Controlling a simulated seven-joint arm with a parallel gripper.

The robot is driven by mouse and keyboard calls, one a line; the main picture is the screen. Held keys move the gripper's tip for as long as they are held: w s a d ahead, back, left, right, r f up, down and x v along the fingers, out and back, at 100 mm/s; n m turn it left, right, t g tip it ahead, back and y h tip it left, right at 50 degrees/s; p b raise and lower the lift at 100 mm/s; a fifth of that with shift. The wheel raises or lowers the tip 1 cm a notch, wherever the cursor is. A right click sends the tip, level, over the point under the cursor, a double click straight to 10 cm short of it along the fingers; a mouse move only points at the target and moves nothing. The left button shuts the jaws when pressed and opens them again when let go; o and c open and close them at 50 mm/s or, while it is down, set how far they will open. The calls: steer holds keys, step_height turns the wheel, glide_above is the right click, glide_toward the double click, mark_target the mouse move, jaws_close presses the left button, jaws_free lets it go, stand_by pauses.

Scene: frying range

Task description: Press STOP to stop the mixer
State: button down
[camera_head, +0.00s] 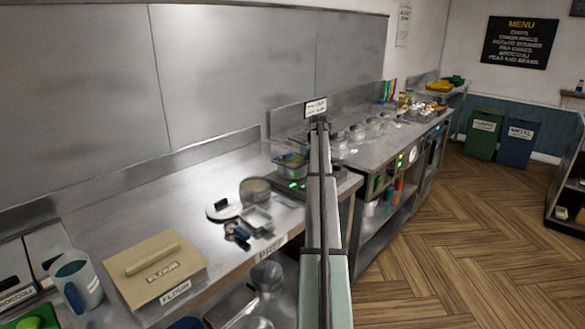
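My arm reaches from the bottom centre up over the steel counter (215,185). My gripper (318,122) is at its far end, seen small and nearly end-on, so whether it is open or shut is unclear. It appears in front of a small white sign (316,107); the gap between them cannot be judged. I cannot make out a mixer or a button marked STOP. A control panel (399,161) with small green lights is on the front of the far counter, right of my arm. Part of the counter behind my arm is hidden.
A flour box (155,265), a jug (76,280), a round tin (255,190) and a scale (292,185) with a green display and a tub (291,163) stand on the counter. Several pans crowd the far counter. The wooden floor at right is clear up to two bins (484,135) (517,143).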

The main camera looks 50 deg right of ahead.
steer(key=shift+f, duration=0.4)
steer(key=shift+r, duration=0.15)
step_height(320, 180, up, 8)
stand_by(1.2)
steer(key=shift+s, duration=0.1)
stand_by(0.4)
